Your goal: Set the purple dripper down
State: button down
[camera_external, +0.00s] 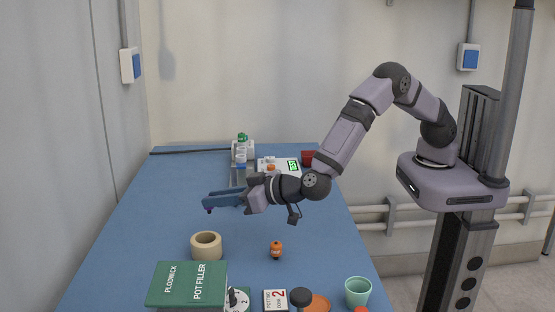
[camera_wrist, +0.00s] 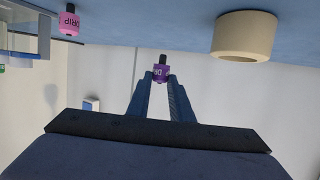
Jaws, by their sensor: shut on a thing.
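My gripper (camera_external: 207,202) reaches left over the blue table (camera_external: 140,232), its fingers nearly level. It is shut on the purple dripper (camera_wrist: 161,74), whose dark tip and part of its lettering show between the fingertips in the wrist view. In the external view only a small bit of the purple dripper (camera_external: 209,210) shows under the fingertips. It appears to be above the table, apart from it. The wrist view seems upside down.
A beige tape roll (camera_external: 206,254) stands nearer the camera, with an orange dripper (camera_external: 276,250) to its right. A pink dripper (camera_wrist: 70,22) shows in the wrist view. The table's left side is clear.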

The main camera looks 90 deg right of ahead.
jog(key=shift+f, duration=2.65)
jog(key=shift+f, duration=0.15)
jog(key=c, duration=1.6)
grip_release()
jog(key=shift+r+p, duration=0.2)
jog(key=shift+p, duration=0.1)
jog(key=b+v, duration=0.1)
jog(key=v, duration=1.1)
jog(key=shift+s+b, duration=0.1)
jog(key=shift+b, duration=0.2)
jog(key=shift+d, duration=0.1)
